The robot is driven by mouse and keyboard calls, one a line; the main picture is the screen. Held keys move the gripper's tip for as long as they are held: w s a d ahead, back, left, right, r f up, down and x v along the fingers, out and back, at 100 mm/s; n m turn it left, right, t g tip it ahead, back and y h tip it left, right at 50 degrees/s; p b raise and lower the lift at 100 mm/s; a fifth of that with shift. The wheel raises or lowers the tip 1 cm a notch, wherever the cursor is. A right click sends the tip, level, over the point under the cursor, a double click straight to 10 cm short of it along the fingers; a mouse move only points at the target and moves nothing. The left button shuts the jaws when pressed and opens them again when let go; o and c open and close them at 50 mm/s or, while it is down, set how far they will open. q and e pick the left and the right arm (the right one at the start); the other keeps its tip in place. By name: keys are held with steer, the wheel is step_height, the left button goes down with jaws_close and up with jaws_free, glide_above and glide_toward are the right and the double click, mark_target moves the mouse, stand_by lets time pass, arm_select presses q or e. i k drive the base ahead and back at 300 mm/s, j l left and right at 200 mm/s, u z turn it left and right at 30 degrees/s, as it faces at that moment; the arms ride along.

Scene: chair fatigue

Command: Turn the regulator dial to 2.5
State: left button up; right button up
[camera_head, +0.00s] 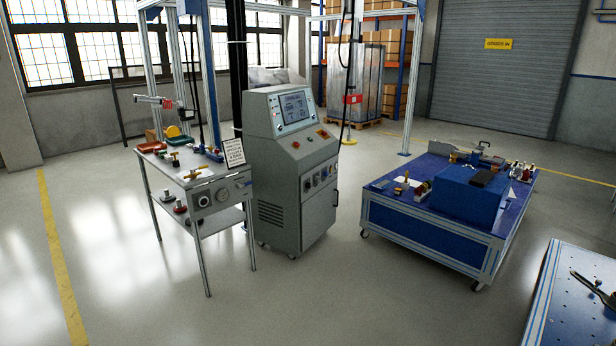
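A small steel bench (172,206) stands left of centre, with two round dial-like fittings on its front panel. The left round fitting (204,201) is dark-rimmed, and the right round fitting (222,194) is paler. I cannot tell which of them, if either, is the regulator dial, and any scale or setting is too small to read. Neither of my grippers shows in the head view.
A grey control cabinet (277,190) with a lit screen (294,107) stands right of the bench. A blue wheeled table (428,237) carries a blue block (465,195) and several parts. Another blue table (572,310) is at lower right. Open floor (340,300) lies in front.

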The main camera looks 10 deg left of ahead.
mark_target(203, 201)
steer(key=i, duration=1.1)
steer(key=i+l+u, duration=0.1)
steer(key=i, duration=0.95)
